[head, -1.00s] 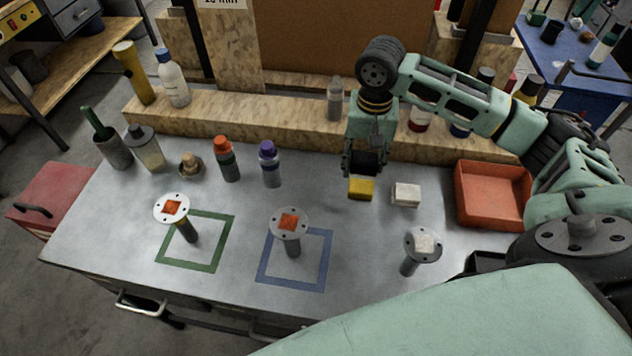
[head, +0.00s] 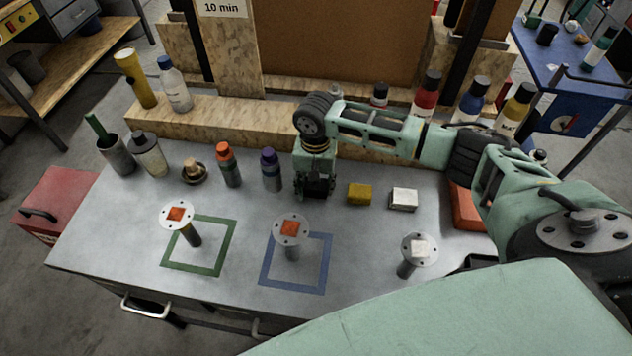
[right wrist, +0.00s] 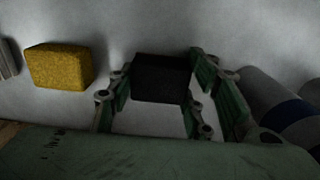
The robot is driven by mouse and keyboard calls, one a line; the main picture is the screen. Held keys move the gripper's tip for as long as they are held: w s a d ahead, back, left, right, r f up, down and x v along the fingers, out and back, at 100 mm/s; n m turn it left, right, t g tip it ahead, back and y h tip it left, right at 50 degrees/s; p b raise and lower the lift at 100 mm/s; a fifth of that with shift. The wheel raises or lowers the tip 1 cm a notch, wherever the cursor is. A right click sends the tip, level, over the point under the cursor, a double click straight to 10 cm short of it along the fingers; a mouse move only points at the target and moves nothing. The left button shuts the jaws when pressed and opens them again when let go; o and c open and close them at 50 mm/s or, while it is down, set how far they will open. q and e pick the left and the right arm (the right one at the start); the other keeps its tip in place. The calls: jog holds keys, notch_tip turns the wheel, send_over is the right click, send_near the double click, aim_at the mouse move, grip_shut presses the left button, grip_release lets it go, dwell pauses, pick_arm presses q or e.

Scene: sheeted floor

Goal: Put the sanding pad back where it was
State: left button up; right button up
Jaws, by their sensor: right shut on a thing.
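My right gripper (head: 314,192) is low over the metal bench, between the purple-capped bottle and the yellow block. It is shut on a black block (right wrist: 160,78), which I take to be the sanding pad. In the head view the block is mostly hidden by the fingers, and I cannot tell whether it touches the bench. The yellow block (head: 359,194) sits just right of the gripper and also shows in the right wrist view (right wrist: 58,67). A white block (head: 403,199) sits further right. My left gripper is not in view.
The purple-capped bottle (head: 271,170) stands close left of the gripper, beside an orange-capped bottle (head: 229,166). Disc-topped posts (head: 291,231) stand in front, near green (head: 200,272) and blue (head: 292,287) outlines. A wooden ledge (head: 240,124) runs behind. A red tray (head: 467,212) is partly hidden by my arm.

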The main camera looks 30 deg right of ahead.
aim_at(316, 184)
jog(key=shift+f, duration=0.1)
jog(key=o, duration=1.2)
notch_tip(316, 184, up, 12)
jog(key=b, duration=0.1)
